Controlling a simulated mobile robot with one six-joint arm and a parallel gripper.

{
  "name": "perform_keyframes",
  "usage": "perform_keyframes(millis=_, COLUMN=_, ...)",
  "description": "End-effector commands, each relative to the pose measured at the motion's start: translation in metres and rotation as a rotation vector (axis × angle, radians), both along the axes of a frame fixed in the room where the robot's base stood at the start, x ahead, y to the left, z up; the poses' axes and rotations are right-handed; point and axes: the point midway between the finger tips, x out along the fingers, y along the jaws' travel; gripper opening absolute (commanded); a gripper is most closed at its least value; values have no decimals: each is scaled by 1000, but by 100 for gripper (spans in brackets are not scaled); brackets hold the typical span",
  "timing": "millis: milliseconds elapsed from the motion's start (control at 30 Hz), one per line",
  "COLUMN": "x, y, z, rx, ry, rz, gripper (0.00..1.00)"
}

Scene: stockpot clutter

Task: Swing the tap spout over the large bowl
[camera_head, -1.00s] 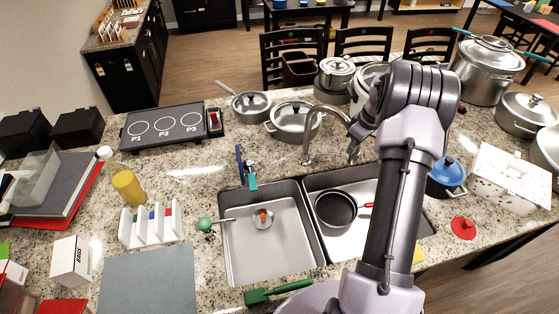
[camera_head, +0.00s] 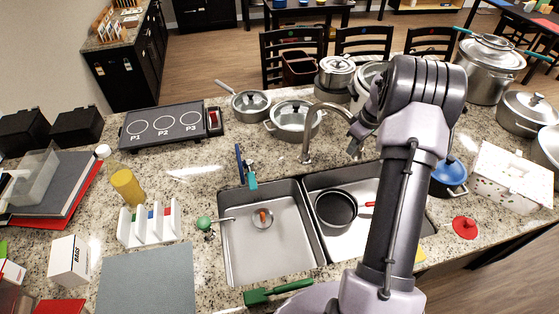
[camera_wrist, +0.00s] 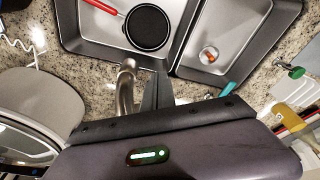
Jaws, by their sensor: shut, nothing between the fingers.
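The silver tap (camera_head: 307,140) stands behind the double sink. Its curved spout reaches right, towards the right basin (camera_head: 314,186), and its end is close to my arm. The sink also has a left basin (camera_head: 250,258), which looks about as wide; I cannot tell which is the large bowl. In the wrist view the tap spout (camera_wrist: 126,80) shows just left of my gripper (camera_wrist: 157,82). My gripper is shut and empty, beside the spout; I cannot tell whether they touch. In the head view my arm hides most of the gripper.
A dark pan (camera_head: 336,208) with a red handle lies in the right basin. A lidded pot (camera_head: 294,120) stands behind the tap. A blue pot (camera_head: 449,175) and white box (camera_head: 512,178) are at right. A teal-handled item (camera_head: 251,180) lies left of the tap.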

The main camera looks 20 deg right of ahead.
Motion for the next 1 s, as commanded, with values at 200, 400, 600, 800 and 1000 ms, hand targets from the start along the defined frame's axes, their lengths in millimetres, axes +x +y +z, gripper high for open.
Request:
perform_keyframes(millis=200, x=-5, y=-2, z=34, rx=-1, ry=-1, rz=1, gripper=0)
perform_keyframes(millis=400, x=-11, y=-4, z=62, rx=-1, ry=-1, rz=0, gripper=0)
perform_keyframes(millis=600, x=-14, y=-5, z=75, rx=0, ry=0, rz=-1, gripper=0)
perform_keyframes(millis=800, x=-14, y=-5, z=74, rx=0, ry=0, rz=0, gripper=0)
perform_keyframes(millis=1000, x=-9, y=8, z=75, rx=-4, ry=-10, rz=-14, gripper=0)
